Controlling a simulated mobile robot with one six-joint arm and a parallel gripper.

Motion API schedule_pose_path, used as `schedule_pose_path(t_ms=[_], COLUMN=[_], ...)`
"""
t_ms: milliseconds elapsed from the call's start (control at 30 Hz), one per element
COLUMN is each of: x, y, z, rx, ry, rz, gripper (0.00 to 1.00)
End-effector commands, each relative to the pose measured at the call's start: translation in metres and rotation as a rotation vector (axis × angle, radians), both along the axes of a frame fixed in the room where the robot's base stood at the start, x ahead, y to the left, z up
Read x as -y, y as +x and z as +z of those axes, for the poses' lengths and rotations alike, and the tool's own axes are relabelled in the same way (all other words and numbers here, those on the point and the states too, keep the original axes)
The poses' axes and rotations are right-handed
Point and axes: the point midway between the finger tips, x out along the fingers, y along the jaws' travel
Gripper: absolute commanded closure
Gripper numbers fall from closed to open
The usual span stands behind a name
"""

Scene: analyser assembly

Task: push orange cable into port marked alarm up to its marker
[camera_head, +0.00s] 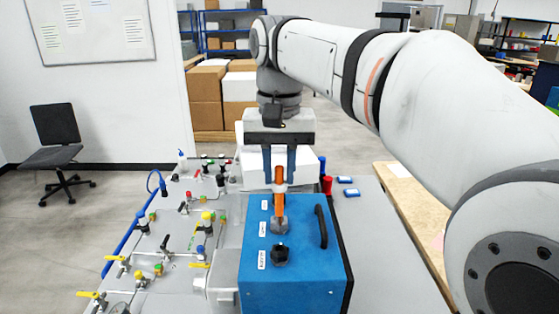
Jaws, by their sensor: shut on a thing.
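The orange cable (279,203) stands upright above a blue box (300,286). My gripper (279,181) points down and is shut on the cable's upper part. The cable's lower end meets a grey port (279,226) on the top of the box; how deep it sits inside cannot be told. A second, black port (280,254) is nearer to me and looks empty. Small white labels (262,259) lie left of the ports, too small to read, so I cannot tell which says alarm. No marker can be made out on the cable.
A black handle (321,227) rises from the box, right of the ports. A grey panel with several valves and fittings (160,240) is at the left. Blue and red cylinders (326,184) stand behind the box.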

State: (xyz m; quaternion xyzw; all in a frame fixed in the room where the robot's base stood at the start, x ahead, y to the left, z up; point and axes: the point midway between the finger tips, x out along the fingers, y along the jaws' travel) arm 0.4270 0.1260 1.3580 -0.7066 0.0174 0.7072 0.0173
Motion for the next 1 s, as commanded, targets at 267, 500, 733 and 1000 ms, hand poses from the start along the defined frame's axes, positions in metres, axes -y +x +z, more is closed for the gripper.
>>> schedule_pose_path(t_ms=[267, 500, 733, 1000], x=[0.001, 0.001, 0.001, 0.000], y=[0.000, 0.000, 0.000, 0.000], z=[-0.021, -0.044, -0.054, -0.053], rx=[0.000, 0.000, 0.000, 0.000], ry=[0.000, 0.000, 0.000, 0.000], rz=[-0.002, -0.002, -0.001, -0.001], gripper=[0.96, 0.96, 0.96, 0.96])
